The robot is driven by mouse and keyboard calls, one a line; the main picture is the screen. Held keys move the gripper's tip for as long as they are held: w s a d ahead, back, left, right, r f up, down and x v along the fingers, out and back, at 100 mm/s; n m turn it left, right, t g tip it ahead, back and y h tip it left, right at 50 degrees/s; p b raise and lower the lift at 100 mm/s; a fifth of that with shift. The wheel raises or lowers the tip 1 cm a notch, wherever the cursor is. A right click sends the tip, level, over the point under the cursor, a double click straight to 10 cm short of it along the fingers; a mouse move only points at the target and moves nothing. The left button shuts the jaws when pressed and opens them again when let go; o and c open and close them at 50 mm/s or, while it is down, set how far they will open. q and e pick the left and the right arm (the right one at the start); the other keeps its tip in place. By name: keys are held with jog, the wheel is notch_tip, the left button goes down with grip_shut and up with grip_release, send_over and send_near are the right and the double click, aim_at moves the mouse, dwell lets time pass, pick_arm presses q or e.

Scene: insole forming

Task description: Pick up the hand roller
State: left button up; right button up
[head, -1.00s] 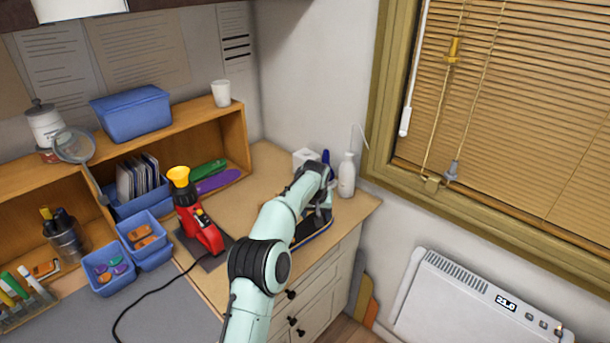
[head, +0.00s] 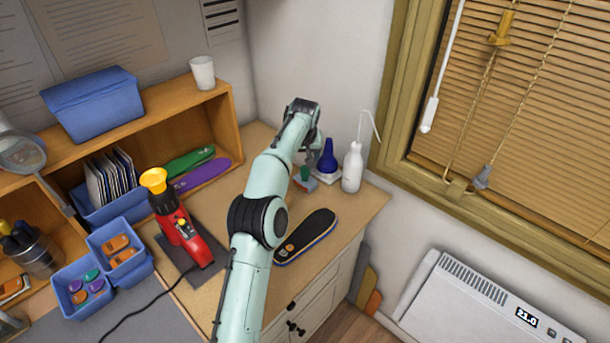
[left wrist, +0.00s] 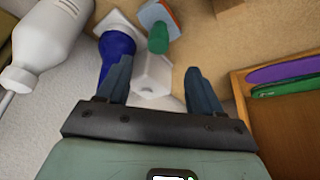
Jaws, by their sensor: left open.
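A small object with a green cylindrical part and a blue-and-orange block (head: 303,182) lies at the back of the desk, partly hidden by my arm. It also shows in the left wrist view (left wrist: 158,38), beyond the fingertips; I cannot tell for sure that it is the hand roller. My left gripper (head: 314,145) is at the back corner by the wall, its fingers mostly hidden in the head view. In the left wrist view the fingers (left wrist: 157,64) are apart and point down, with a white box (left wrist: 153,74) showing between them. My right gripper is not in view.
A dark insole (head: 307,237) lies at the desk's front edge. A red tool with a yellow nozzle (head: 180,228) and the wooden shelf (head: 231,130) are left.

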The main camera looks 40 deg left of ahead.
aim_at(305, 168)
pick_arm(q)
jog(key=x, duration=1)
jog(key=shift+w+f+p, duration=0.3)
jog(key=shift+f+p, duration=0.05)
jog(key=shift+d+r, duration=0.1)
grip_shut()
